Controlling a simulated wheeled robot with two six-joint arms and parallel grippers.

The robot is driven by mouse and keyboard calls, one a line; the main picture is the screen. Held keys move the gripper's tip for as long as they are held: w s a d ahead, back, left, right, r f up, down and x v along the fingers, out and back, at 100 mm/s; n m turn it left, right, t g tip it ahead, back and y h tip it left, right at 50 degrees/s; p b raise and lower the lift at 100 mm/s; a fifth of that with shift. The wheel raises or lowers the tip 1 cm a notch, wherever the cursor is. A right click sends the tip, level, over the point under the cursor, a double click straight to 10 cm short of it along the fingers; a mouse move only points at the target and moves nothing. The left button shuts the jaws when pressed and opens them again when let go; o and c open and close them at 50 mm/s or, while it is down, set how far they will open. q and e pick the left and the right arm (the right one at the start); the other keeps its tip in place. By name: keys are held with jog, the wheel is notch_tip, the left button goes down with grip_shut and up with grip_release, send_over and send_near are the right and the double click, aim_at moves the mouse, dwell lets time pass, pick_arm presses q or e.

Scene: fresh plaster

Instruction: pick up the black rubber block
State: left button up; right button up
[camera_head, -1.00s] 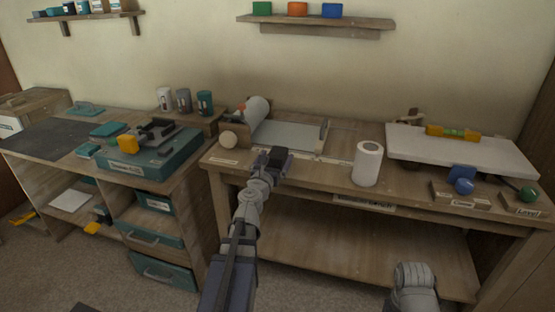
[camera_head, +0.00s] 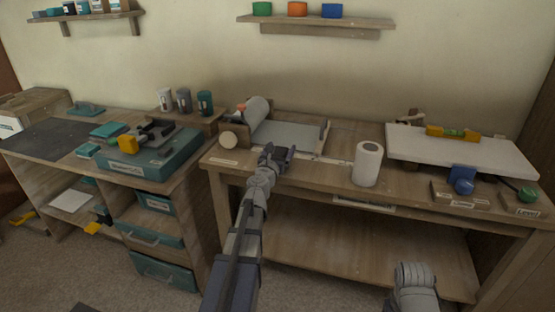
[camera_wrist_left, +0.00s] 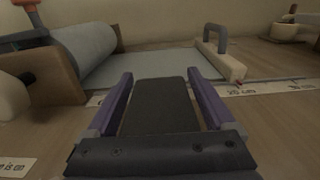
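A dark, flat, rectangular slab (camera_wrist_left: 160,105), which looks like the black rubber block, lies between the purple fingers in the left wrist view. My left gripper (camera_wrist_left: 160,80) is open, one finger on each side of the slab, with narrow gaps showing. Its near end is hidden behind the gripper's dark body. In the head view my left gripper (camera_head: 277,154) is over the front of the right bench, in front of the paper roll; the block cannot be made out clearly there. My right gripper is not in view.
A paper roll holder (camera_head: 257,110) with a grey sheet (camera_head: 290,135) is just beyond the gripper on the right bench (camera_head: 330,180). A white roll (camera_head: 367,163) stands to the right. A measuring strip (camera_wrist_left: 265,88) runs along the bench. A teal case (camera_head: 165,160) is on the left bench.

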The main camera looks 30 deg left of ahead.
pick_arm(q)
grip_shut()
dwell(0.5)
jog(key=shift+r, duration=0.15)
notch_tip(320, 180, up, 10)
jog(key=p, duration=1)
